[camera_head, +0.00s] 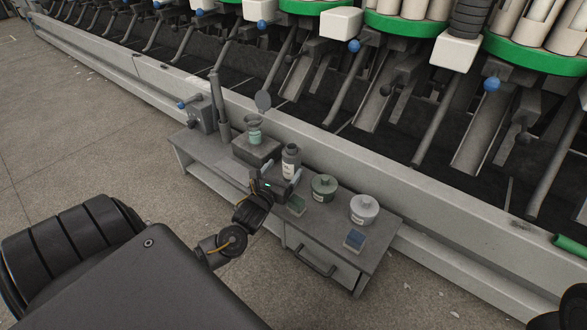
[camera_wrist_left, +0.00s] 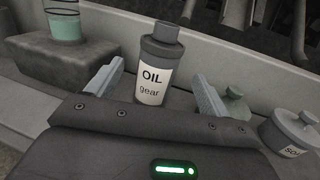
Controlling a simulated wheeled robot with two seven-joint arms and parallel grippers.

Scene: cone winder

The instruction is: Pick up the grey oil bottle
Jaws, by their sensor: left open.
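The grey oil bottle (camera_head: 291,160) stands upright on a low grey bench (camera_head: 222,176) in the head view. In the left wrist view the bottle (camera_wrist_left: 158,62) shows a white label reading "OIL gear". My left gripper (camera_head: 275,181) is at the bench, close to the bottle. In the left wrist view its two grey fingers (camera_wrist_left: 158,90) are spread apart, one on each side of the bottle, with a gap visible on both sides. The bottle's lowest part is hidden behind the gripper body. My right gripper is not clearly in view.
A green lidded pot (camera_head: 324,187) and a white lidded pot (camera_head: 363,209) stand right of the bottle. A dark stand with a greenish cup (camera_head: 254,134) is left. The machine's rail (camera_head: 450,212) runs behind.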

